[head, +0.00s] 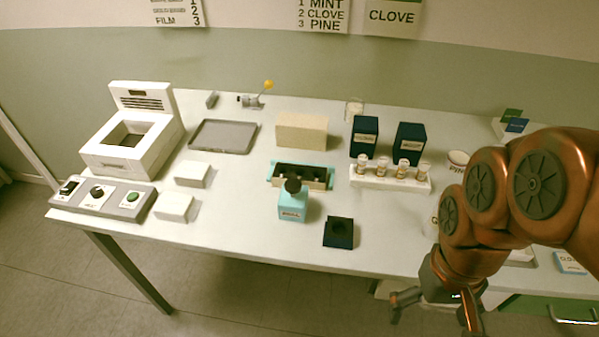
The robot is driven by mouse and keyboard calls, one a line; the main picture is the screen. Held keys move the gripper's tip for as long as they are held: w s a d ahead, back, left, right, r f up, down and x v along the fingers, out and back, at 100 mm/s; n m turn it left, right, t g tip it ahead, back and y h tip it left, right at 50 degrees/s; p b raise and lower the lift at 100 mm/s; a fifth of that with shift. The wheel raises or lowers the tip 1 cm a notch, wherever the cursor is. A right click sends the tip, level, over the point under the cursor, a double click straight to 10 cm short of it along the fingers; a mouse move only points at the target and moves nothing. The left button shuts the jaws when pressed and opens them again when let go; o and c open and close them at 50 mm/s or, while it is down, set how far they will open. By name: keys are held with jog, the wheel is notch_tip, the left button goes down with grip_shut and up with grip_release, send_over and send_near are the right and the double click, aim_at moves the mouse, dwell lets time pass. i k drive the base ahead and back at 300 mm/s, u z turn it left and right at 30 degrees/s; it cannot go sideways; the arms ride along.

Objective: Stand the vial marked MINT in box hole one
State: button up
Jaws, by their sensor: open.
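Several small vials with pale caps (404,164) stand in a white rack (362,182) right of the table's middle; their labels are too small to read, so I cannot tell which is MINT. A low beige box with dark holes and teal edges (325,185) sits left of the rack. A teal bottle with a black cap (291,211) stands in front of it and hides part of it. My gripper (436,312) is open and empty at the lower right, in front of the table edge and apart from the vials.
A dark block with a round recess (339,243) sits near the front edge. Two dark blue boxes (364,136) stand behind the rack. A wall sign lists MINT, CLOVE, PINE (324,14). A grey tray (223,136) and a white machine (132,150) are left. The front middle is mostly clear.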

aim_at(316, 177)
jog(key=u, duration=3)
jog(key=k, duration=0.8)
jog(key=z, duration=1.3)
jog(key=i, duration=0.5)
jog(key=z, duration=0.05)
